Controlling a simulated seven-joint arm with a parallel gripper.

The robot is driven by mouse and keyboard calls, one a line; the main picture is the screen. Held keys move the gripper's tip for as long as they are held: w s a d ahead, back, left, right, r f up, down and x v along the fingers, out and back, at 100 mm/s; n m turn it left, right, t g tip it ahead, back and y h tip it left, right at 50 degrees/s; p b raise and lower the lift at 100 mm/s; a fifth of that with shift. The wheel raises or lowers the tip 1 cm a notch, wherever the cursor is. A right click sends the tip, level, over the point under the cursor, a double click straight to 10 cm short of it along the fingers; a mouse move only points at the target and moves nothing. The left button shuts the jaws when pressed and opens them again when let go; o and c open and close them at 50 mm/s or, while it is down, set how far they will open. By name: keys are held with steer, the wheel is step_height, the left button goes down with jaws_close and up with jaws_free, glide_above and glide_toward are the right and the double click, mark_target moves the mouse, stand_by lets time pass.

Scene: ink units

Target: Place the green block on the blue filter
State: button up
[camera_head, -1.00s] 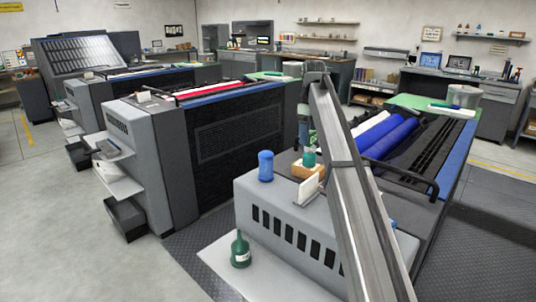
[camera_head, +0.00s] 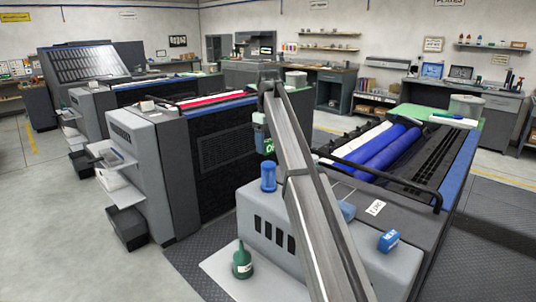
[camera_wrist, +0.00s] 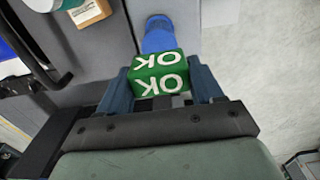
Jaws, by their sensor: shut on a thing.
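The green block (camera_wrist: 158,75), with white "OK" lettering, is between the two fingers of my gripper (camera_wrist: 162,84), which is shut on it. In the head view the green block (camera_head: 267,147) hangs below my gripper (camera_head: 263,138), partly beside my arm. The blue filter (camera_head: 268,177) is a blue upright cylinder on the grey machine top, below the block with a visible gap. In the wrist view the blue filter (camera_wrist: 158,37) shows just beyond the block, which hides its nearer part.
A green bottle (camera_head: 242,262) stands on the lower white shelf. A blue block (camera_head: 389,241) and a white card (camera_head: 375,207) are on the machine right of my arm. In the wrist view, a tan box (camera_wrist: 90,16) is at the upper left. Blue rollers (camera_head: 388,147) lie behind.

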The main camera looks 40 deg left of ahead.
mark_target(268, 152)
steer(key=shift+f, duration=1.9)
steer(key=o, duration=1.1)
steer(key=shift+f, duration=0.15)
steer(key=shift+c, duration=0.2)
steer(key=shift+r, duration=3.95)
